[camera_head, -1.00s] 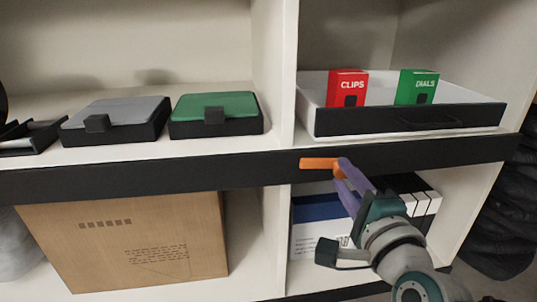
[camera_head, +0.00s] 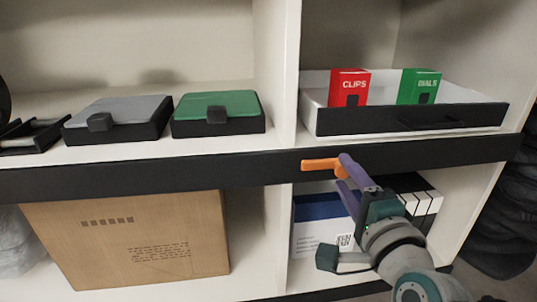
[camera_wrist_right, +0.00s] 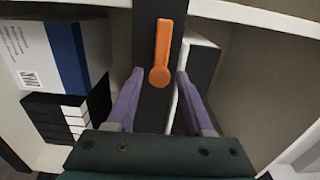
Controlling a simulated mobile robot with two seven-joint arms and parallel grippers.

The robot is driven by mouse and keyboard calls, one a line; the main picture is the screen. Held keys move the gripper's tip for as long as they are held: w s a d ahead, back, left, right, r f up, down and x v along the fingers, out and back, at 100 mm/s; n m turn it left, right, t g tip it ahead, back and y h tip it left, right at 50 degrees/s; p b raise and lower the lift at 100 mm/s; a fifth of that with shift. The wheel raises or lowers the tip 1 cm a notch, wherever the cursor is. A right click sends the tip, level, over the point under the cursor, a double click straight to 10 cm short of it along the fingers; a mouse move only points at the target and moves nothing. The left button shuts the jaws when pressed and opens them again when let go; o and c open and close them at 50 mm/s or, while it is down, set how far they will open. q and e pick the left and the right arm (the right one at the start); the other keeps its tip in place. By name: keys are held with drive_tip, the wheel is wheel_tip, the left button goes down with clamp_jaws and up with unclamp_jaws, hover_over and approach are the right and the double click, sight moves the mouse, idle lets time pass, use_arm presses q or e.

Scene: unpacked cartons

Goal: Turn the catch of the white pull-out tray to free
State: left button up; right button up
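The white pull-out tray (camera_head: 313,84) with a black front sits on the upper right shelf. Below it, an orange catch (camera_head: 318,164) lies lengthwise along the black rail. The catch also shows in the wrist view (camera_wrist_right: 163,45), its round end nearest my gripper. My right gripper (camera_head: 342,171) is open and empty, with purple fingers. In the wrist view my right gripper (camera_wrist_right: 160,73) has one finger on each side of the catch's round end, with gaps visible. In the head view the upper finger partly covers the catch's right end. My left gripper is out of view.
A red CLIPS box (camera_head: 349,87) and a green DIALS box (camera_head: 418,86) stand in the tray. Grey (camera_head: 120,111) and green-lidded (camera_head: 217,107) cases sit on the left shelf. A cardboard carton (camera_head: 130,240) and a blue-and-white box (camera_head: 320,228) stand below the rail.

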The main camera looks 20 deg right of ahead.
drive_tip(key=shift+o, duration=0.5)
drive_tip(key=shift+s+a, duration=0.1)
drive_tip(key=shift+s, duration=0.25)
drive_tip(key=p+v, duration=0.3)
drive_tip(key=v, duration=0.6)
drive_tip(key=shift+p, duration=0.4)
drive_tip(key=shift+s, duration=0.1)
